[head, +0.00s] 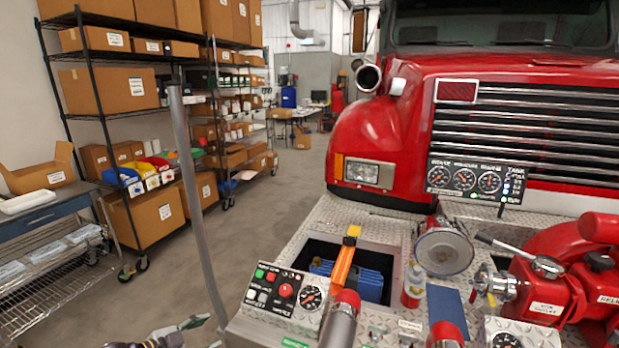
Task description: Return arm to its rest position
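My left gripper (190,324) shows only in part at the bottom edge of the head view, left of the bumper deck. It is over the floor side and apart from the control panel (285,289). I see nothing held in it, but its fingers are too small and cut off to tell whether they are open or shut. My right gripper is not in view.
The red truck's diamond-plate bumper (335,217) carries a control panel, a gauge panel (476,181), a red pump (552,290) and an open recess with a blue unit (366,281). A grey upright pole (194,200) stands near my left gripper. Shelves of boxes stand left; floor (268,215) between is clear.

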